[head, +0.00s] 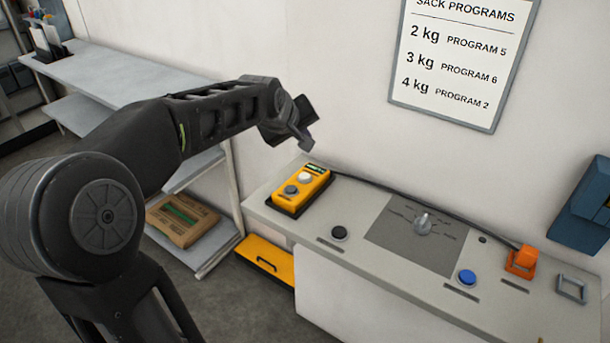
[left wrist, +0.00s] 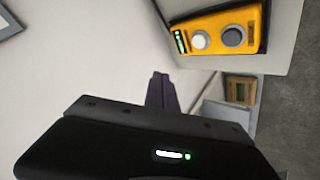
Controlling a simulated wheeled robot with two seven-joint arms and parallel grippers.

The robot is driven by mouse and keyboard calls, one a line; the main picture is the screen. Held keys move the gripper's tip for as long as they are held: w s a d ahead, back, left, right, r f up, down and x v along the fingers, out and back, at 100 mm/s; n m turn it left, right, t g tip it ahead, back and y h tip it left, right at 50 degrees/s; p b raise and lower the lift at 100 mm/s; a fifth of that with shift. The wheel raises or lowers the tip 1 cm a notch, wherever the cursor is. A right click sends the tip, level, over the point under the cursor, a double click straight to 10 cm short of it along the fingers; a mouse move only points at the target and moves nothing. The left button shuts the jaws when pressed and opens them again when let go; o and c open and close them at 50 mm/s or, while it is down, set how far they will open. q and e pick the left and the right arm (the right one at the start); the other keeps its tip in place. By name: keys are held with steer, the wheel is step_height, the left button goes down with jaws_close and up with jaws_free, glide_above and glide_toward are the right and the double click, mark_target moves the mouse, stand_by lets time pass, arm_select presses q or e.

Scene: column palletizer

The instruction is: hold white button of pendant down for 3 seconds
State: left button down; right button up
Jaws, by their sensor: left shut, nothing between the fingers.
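The yellow pendant (head: 300,189) lies in a dark holder on the left end of the grey console. Its white button (head: 305,178) is nearer its small green display, and a dark grey button (head: 291,190) is below it. My left gripper (head: 304,146) is shut and empty, above the pendant and apart from it. In the left wrist view the pendant (left wrist: 221,38) is at the upper right, with the white button (left wrist: 199,40) clear of the shut fingers (left wrist: 160,90). My right gripper is not in view.
The console (head: 370,268) carries a black button (head: 339,233), a rotary selector (head: 423,223), a blue button (head: 467,277) and an orange plug (head: 521,261) with a cable along the wall. A shelf unit (head: 130,77) stands left, with a brown sack (head: 183,221) low on it. A sign (head: 461,60) hangs above.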

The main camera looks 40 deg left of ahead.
arm_select(q)
steer(key=b, duration=0.5)
glide_above(303, 178)
step_height(303, 178, down, 7)
steer(key=shift+f, duration=0.2)
steer(key=shift+f+b, duration=0.5)
steer(key=shift+f, duration=0.1)
stand_by(1.2)
steer(key=shift+f+b, duration=0.4)
steer(key=shift+b, duration=0.2)
steer(key=shift+f+b, duration=0.4)
steer(key=shift+b, duration=0.05)
stand_by(2.3)
stand_by(1.0)
steer(key=shift+r+p, duration=0.4)
steer(key=shift+r, duration=0.45)
